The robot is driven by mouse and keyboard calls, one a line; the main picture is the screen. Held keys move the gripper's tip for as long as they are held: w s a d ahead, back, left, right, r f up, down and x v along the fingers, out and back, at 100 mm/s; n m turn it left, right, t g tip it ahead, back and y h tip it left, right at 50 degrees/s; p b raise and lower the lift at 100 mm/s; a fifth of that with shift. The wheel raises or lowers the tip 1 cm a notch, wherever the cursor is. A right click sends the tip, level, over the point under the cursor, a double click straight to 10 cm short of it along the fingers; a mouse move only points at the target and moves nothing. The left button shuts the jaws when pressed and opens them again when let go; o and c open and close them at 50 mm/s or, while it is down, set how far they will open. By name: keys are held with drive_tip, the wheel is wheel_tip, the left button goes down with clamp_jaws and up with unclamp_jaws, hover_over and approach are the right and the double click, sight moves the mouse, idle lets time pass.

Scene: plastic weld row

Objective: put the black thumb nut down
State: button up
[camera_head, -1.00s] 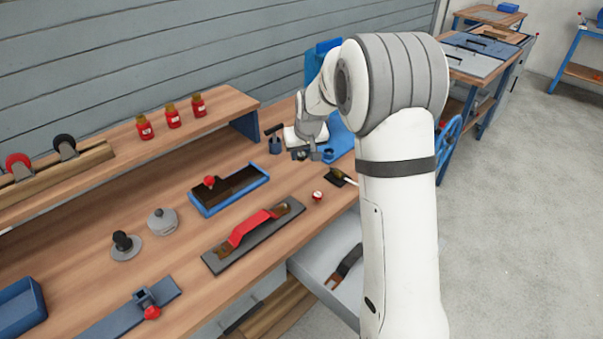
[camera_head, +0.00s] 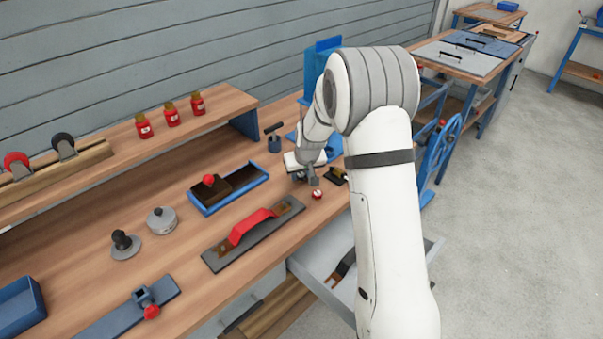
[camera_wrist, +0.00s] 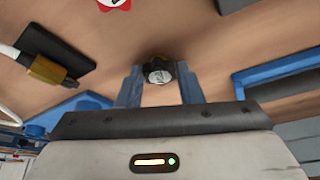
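The black thumb nut (camera_wrist: 160,71), dark with a pale grey face, sits between the fingertips of my gripper (camera_wrist: 160,80) in the wrist view. Both blue-grey fingers appear to touch its sides. The wooden bench top lies beyond it; I cannot tell how high the nut is above the wood. In the head view my gripper (camera_head: 307,180) is low over the right part of the bench (camera_head: 180,275), and the nut cannot be made out there.
A small red-and-white item (camera_head: 317,195) and a black block with a brass fitting (camera_head: 338,176) are close to my gripper. A blue tray (camera_head: 212,208) and a red-handled float (camera_head: 250,228) lie to the left. An open drawer (camera_head: 325,265) juts out in front.

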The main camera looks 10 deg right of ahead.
drive_tip(key=o, duration=0.4)
drive_tip(key=shift+o, duration=0.2)
drive_tip(key=shift+r, duration=0.1)
drive_tip(key=shift+r, duration=0.2)
drive_tip(key=a+v, duration=0.1)
drive_tip(key=v, duration=1)
drive_tip(key=s+d+r+m+g, duration=0.1)
drive_tip(key=s+d+r, duration=0.1)
drive_tip(key=s, duration=1.4)
drive_tip(key=s+d+r+g, duration=0.1)
drive_tip(key=s+r, duration=0.3)
drive_tip(key=s, duration=1.2)
drive_tip(key=shift+d+r+m+h, duration=0.15)
drive_tip(key=shift+d+m+h, duration=0.25)
drive_tip(key=shift+d, duration=0.3)
